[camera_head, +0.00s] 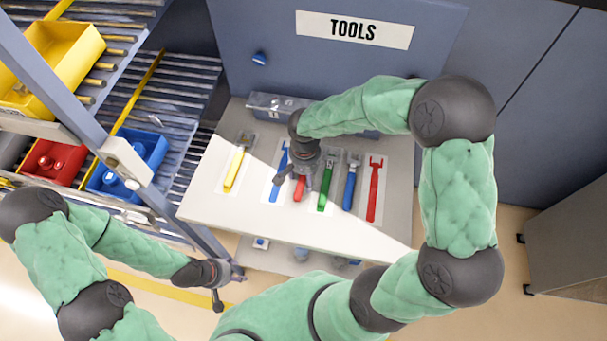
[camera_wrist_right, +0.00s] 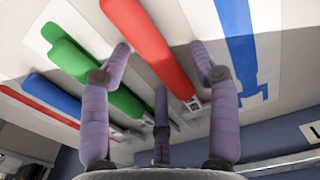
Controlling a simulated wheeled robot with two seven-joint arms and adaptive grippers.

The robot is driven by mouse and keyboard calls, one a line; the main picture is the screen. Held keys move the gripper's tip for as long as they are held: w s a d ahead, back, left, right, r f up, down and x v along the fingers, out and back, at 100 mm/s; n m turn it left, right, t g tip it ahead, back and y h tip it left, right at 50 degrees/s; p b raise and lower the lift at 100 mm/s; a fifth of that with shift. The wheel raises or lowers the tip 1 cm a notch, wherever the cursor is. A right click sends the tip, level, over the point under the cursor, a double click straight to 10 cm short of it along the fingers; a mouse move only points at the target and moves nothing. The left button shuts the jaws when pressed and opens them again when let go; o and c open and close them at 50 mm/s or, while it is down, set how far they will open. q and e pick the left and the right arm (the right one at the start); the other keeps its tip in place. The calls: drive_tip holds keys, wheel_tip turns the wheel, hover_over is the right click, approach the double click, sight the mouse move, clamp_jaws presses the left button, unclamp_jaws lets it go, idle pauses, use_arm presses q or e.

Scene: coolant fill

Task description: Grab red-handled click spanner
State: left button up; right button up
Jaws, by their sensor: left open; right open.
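A red-handled tool (camera_head: 299,188) lies on the light table, its upper part hidden under my right gripper in the head view. In the right wrist view its thick red handle (camera_wrist_right: 150,47) runs between the finger lines to a small metal end. My right gripper (camera_head: 296,179) is open above it; contact cannot be told. The gripper's spread fingers also show in the wrist view (camera_wrist_right: 162,47). My left gripper (camera_head: 226,284) is open and empty, low at the left, away from the tools.
A green-handled tool (camera_head: 325,187) and a blue one (camera_head: 350,183) lie to the right of the covered red tool. A shelf rack with a yellow bin (camera_head: 62,62) stands at the left.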

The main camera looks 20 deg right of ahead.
clamp_jaws()
drive_tip(key=shift+r, duration=0.15)
